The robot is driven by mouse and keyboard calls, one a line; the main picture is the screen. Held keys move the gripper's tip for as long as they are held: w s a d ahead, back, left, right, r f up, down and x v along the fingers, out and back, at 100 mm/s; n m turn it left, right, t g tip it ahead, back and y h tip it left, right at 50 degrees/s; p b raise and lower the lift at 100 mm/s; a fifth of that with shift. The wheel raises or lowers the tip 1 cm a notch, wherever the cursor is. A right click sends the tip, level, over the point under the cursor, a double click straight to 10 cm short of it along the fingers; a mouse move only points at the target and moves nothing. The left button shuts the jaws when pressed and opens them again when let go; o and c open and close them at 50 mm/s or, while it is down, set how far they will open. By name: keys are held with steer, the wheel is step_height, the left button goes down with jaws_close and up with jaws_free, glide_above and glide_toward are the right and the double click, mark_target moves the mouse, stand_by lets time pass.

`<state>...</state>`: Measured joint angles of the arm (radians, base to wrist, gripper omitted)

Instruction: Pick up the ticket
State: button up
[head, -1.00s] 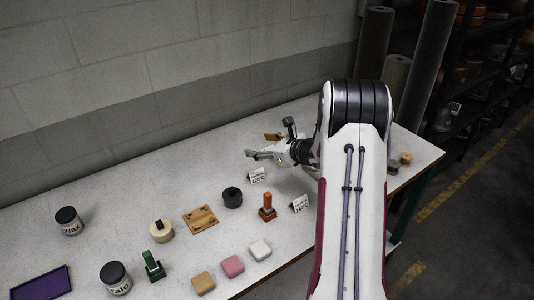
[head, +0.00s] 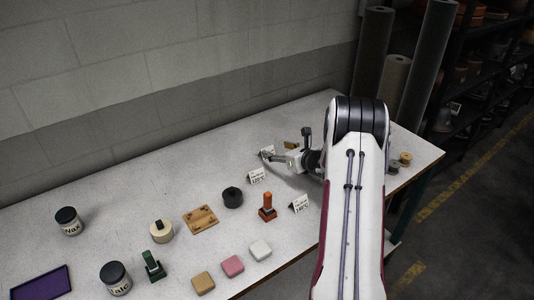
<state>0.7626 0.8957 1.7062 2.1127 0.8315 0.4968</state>
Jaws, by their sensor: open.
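Several small white folded tickets with dark print stand on the grey table. One ticket (head: 267,152) is at the back, close beside the left finger of my gripper (head: 287,146). A second ticket (head: 257,176) is nearer the front, and a third ticket (head: 299,204) stands to the right of the red-orange stamp. My gripper is open, with one finger pointing left and the other pointing up. No ticket shows between the fingers. I cannot tell whether the left finger touches the back ticket.
A tan piece (head: 291,146) is partly hidden behind my gripper. A black knob (head: 232,197), a red-orange stamp (head: 267,208) and a wooden plate (head: 201,219) stand in front. Jars, blocks and a purple tray (head: 41,284) lie further left. The table's back left is clear.

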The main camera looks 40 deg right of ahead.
mark_target(267, 149)
steer(key=shift+w+f, duration=0.3)
steer(key=shift+w, duration=0.35)
steer(key=shift+a+x, duration=0.2)
steer(key=shift+x, duration=0.7)
steer(key=shift+a+x, duration=0.2)
steer(key=shift+x, duration=1.5)
steer(key=shift+f, duration=0.1)
steer(key=c, duration=0.8)
